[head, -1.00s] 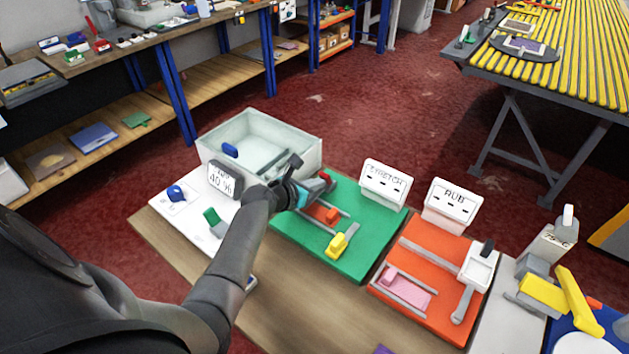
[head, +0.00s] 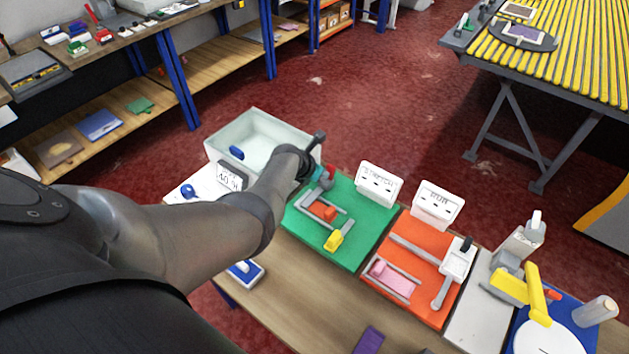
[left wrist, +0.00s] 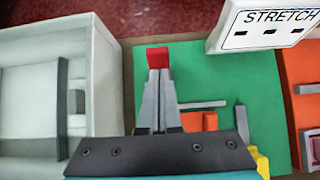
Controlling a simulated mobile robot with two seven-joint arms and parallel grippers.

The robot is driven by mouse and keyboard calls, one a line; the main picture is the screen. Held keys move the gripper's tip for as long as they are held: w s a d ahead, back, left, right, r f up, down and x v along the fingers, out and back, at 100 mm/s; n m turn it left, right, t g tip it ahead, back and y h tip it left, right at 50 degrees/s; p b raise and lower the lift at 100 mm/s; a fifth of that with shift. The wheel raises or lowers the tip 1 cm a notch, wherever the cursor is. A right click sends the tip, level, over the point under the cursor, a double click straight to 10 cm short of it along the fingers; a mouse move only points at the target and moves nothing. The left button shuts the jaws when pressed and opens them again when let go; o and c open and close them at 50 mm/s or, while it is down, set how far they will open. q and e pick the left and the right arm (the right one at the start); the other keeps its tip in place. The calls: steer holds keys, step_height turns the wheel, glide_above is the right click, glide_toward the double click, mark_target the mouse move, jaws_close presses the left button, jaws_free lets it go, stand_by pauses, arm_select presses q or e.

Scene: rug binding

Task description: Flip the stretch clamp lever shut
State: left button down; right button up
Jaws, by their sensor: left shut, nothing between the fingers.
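The clamp lever has a red tip (head: 328,172), at the far left end of the green board. My left gripper (head: 324,182) is shut and empty right at the lever. In the left wrist view the closed grey fingers (left wrist: 157,85) point at the red tip (left wrist: 157,58); I cannot tell whether they touch. An orange block (head: 322,211) sits between grey rails. The lever's base is partly hidden. My right gripper is out of view.
A pale open bin (head: 225,140) stands close left of the green board. To the right are an orange-red RUB station (head: 405,280) and a yellow-armed press (head: 537,300). A purple strip (head: 368,341) lies on the bench front, where wood is bare.

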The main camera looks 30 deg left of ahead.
arm_select(q)
steer(key=shift+r, duration=0.15)
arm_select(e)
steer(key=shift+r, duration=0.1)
arm_select(q)
steer(key=shift+r+p, duration=0.7)
steer(key=shift+p, duration=0.15)
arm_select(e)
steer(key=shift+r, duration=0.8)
arm_select(q)
steer(key=shift+s, duration=0.1)
steer(key=shift+s+r+p, duration=0.15)
steer(key=shift+p, duration=0.2)
steer(key=w+r+p+v, duration=0.1)
steer(key=p+v, duration=0.2)
steer(key=v, duration=0.9)
steer(key=shift+r+p, duration=0.25)
steer(key=shift+p, duration=0.05)
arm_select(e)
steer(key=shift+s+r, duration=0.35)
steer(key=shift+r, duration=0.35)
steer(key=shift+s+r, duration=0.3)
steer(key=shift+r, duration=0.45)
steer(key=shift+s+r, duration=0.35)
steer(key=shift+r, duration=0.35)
